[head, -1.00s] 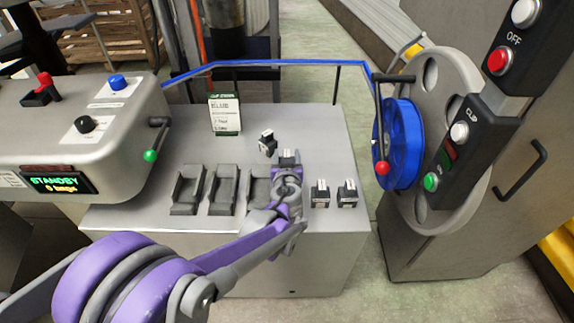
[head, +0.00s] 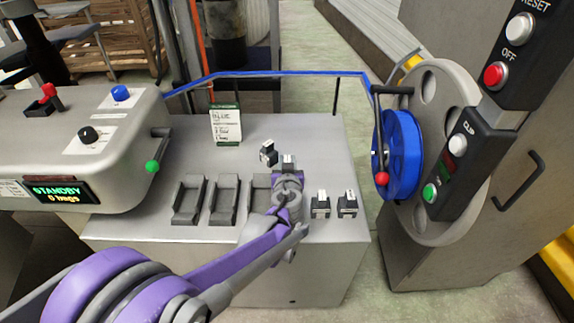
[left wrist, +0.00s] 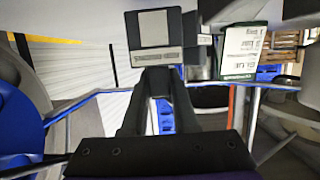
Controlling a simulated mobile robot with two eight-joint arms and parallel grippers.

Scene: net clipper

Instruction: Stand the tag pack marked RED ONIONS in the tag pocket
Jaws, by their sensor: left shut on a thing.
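My left gripper (head: 287,180) is shut on a small dark tag pack (head: 288,161) with a pale top, above the grey table's right half. In the left wrist view the pack (left wrist: 154,28) sits at the fingertips (left wrist: 157,75). Its label strip is upside down and too small to read surely. Another pack (head: 268,153) lies tilted just behind it. Two more packs, one (head: 320,203) and another (head: 347,203), stand to the right. Grey open pockets, one (head: 188,202), a middle one (head: 224,202) and a third (head: 258,195) partly hidden by my arm, are to the left. My right gripper is not visible.
A green-headed card (head: 226,125) stands at the back of the table (head: 300,130). A console (head: 60,150) with a STANDBY display is left. The clipper's blue reel (head: 400,150) and red-knobbed lever (head: 382,178) are right. A blue rail (head: 280,73) runs behind.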

